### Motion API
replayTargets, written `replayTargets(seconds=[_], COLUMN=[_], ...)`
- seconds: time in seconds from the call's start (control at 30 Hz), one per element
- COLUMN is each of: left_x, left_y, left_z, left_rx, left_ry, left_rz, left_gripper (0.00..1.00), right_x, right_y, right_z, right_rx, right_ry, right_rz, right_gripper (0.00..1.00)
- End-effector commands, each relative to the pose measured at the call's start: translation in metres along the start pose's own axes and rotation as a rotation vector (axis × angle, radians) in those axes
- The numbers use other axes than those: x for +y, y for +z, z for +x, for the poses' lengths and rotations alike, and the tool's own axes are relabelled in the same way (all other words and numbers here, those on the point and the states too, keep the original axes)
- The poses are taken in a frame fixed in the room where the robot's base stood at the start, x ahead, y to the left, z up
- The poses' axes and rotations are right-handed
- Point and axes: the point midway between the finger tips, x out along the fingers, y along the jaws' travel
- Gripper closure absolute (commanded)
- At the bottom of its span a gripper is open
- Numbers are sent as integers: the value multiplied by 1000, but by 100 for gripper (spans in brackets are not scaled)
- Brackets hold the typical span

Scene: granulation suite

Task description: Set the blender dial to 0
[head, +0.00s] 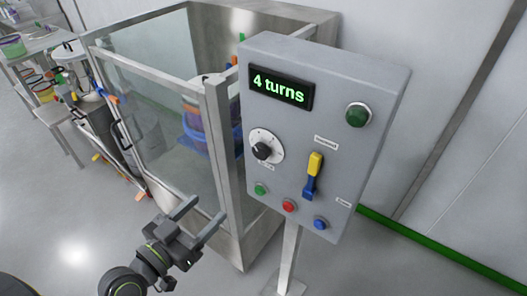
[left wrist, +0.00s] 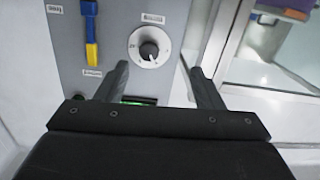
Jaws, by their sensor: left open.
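The dial (head: 264,147) is a black knob on a round white scale, on the left side of a grey control panel (head: 330,110). It also shows in the left wrist view (left wrist: 150,48), where the panel appears upside down. The scale marks are too small to read. A display (head: 281,87) above the dial reads "4 turns" in green. My left gripper (head: 205,211) is open and empty, below and left of the panel, apart from the dial. In the left wrist view the dial lies beyond the fingertips (left wrist: 159,69), between them. My right gripper is not in view.
The panel also bears a yellow and blue lever (head: 313,176), a large green button (head: 358,115) and small green, red and blue buttons (head: 289,205) below. A glass-walled enclosure (head: 150,95) stands close at the panel's left. Floor (head: 75,235) is clear at front left.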

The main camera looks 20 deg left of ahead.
Motion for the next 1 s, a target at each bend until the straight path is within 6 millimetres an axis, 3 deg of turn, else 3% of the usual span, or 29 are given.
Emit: replayTargets(seconds=[0.03,0.13,0.27,0.47,1.0], left_x=[6,12,15,15,19], left_y=[-16,-31,-34,-34,-44], left_z=[-4,-7,-4,18,126], left_rx=[24,51,60,63,57], left_ry=[15,31,38,37,35], left_rz=[8,17,19,20,16], left_gripper=[39,39,39,39,39], right_x=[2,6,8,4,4], right_y=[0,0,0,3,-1], right_z=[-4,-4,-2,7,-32], right_rx=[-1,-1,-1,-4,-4], right_ry=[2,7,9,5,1], right_rz=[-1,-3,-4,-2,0], right_gripper=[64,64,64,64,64])
